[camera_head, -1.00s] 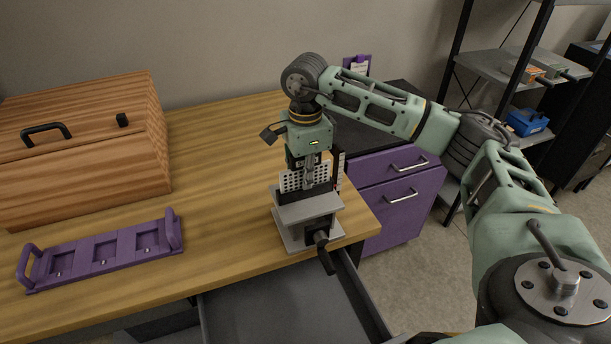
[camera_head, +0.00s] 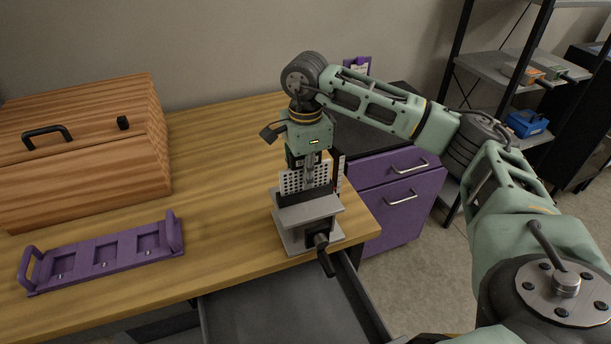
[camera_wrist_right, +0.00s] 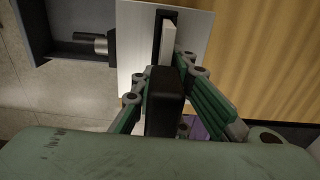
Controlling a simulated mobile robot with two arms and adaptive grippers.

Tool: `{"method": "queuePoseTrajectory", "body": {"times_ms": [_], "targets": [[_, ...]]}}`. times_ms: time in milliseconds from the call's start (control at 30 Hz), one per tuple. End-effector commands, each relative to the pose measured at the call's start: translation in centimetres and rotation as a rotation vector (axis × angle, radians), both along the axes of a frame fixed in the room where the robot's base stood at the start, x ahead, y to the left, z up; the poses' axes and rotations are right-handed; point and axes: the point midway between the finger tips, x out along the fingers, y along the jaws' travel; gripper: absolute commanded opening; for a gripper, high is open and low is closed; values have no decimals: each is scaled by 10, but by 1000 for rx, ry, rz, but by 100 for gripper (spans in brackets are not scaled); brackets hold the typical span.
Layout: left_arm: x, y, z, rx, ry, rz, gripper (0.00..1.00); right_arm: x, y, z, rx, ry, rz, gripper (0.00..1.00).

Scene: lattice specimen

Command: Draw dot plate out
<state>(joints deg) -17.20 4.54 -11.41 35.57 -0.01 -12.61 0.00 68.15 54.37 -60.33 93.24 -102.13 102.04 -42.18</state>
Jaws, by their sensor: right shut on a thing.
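The dot plate (camera_head: 291,182) is a thin white plate with rows of dark dots. It stands upright in the slot of a grey vise (camera_head: 308,212) at the table's front right. Its thin edge shows in the wrist view (camera_wrist_right: 169,42). My right gripper (camera_head: 310,178) points down over the vise and is shut on the dot plate. Its fingers hide part of the plate, and the lower edge is hidden in the vise. My left gripper is not in view.
A purple tray (camera_head: 101,250) with three square recesses lies at the table's left front. A wooden box (camera_head: 80,150) stands behind it. The vise's dark handle (camera_head: 325,262) sticks out over the front edge, above an open grey drawer (camera_head: 270,315). The table between tray and vise is clear.

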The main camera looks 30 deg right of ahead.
Motion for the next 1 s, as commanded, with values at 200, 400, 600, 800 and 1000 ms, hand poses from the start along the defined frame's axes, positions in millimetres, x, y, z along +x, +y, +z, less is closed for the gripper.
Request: {"method": "queuePoseTrajectory", "body": {"times_ms": [200, 400, 600, 800, 1000], "targets": [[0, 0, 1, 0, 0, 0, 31, 0, 0, 3, 1, -1, 0, 0], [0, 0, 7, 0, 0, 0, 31, 0, 0, 12, 1, -2, 0, 0], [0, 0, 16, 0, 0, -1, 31, 0, 0, 26, 1, -1, 0, 0], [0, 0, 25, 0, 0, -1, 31, 0, 0, 40, 1, -1, 0, 0], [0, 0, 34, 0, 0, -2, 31, 0, 0, 54, 1, -2, 0, 0]]}}
